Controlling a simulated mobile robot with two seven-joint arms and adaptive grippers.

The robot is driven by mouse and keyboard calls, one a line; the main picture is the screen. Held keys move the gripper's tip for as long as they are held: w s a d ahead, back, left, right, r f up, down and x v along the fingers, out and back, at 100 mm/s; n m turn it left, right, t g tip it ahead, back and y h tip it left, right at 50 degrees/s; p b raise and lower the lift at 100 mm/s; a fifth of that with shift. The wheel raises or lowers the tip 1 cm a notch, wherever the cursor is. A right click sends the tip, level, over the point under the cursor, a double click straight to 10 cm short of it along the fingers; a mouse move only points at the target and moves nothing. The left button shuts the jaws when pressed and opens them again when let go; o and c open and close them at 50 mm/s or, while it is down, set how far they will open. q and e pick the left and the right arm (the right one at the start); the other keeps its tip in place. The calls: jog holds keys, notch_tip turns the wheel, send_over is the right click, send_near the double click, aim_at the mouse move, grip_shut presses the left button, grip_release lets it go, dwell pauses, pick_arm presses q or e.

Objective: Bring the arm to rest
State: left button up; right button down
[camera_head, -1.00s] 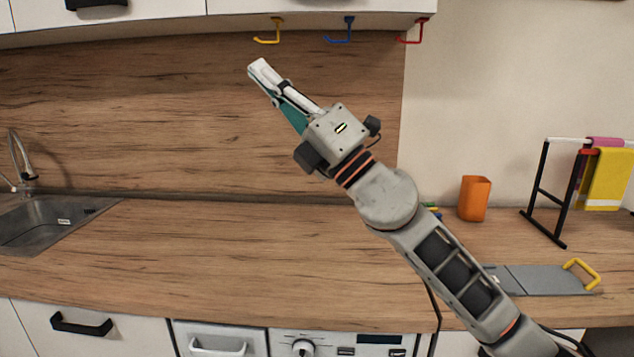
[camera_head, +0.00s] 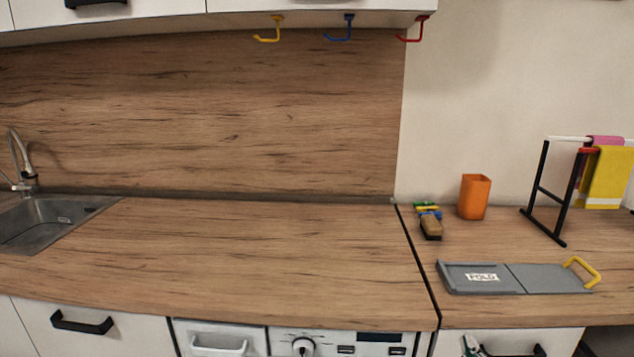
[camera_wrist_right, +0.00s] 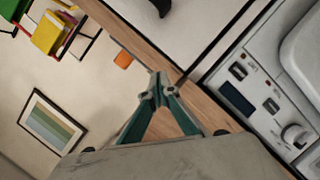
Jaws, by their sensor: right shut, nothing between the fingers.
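My right gripper (camera_head: 470,346) shows only as a small white and teal tip at the bottom edge of the head view, low in front of the cabinet below the right worktop. In the right wrist view its teal fingers (camera_wrist_right: 159,88) come together at the tips, shut and empty. The rest of my right arm is out of the head view. My left gripper is in neither view.
A grey folding board (camera_head: 552,279) with a yellow handle, an orange cup (camera_head: 474,197) and a towel rack (camera_head: 541,190) stand on the right worktop. A black drawer handle (camera_head: 515,351) is close to the gripper. The middle worktop (camera_head: 240,250) is clear.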

jog(key=s+d+f+g, duration=0.35)
jog(key=s+f, duration=0.45)
jog(key=s, duration=0.3)
jog(key=s+d+f+g, duration=0.35)
jog(key=s+f, duration=0.35)
jog(key=s, duration=0.4)
jog(key=w+a+f+m+t+y, duration=0.2)
jog(key=a+f+y, duration=0.5)
jog(key=a+f, duration=0.6)
jog(key=a+t, duration=0.1)
jog(key=a, duration=0.2)
jog(key=shift+a+m+p, duration=0.3)
jog(key=shift+a+m, duration=0.05)
jog(key=shift+m, duration=0.05)
jog(key=shift+f, duration=0.1)
